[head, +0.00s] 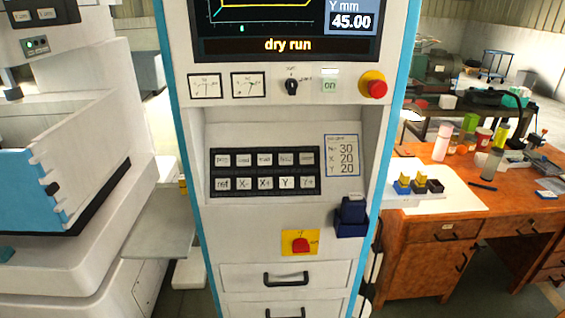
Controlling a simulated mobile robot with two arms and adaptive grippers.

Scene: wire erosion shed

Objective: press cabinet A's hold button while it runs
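A white control cabinet (280,118) with blue edges stands upright in the middle of the head view. No letter naming it is visible. Its screen (290,30) shows "dry run", part of a plotted path and "Y mm 45.00". A black button panel (264,171) with two rows of pale keys sits in the recess below. The top row's labels are too small to read surely, so I cannot tell which key is hold. The lower row carries axis keys such as X- and X+. A pale green "on" indicator (330,85) sits above. Neither gripper is in view.
A red emergency knob (374,86), a black selector (291,87) and a red switch on a yellow plate (300,243) are on the cabinet. A dark blue holder (351,218) juts out at right. A cluttered wooden desk (425,228) stands right; a white machine (60,265) stands left.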

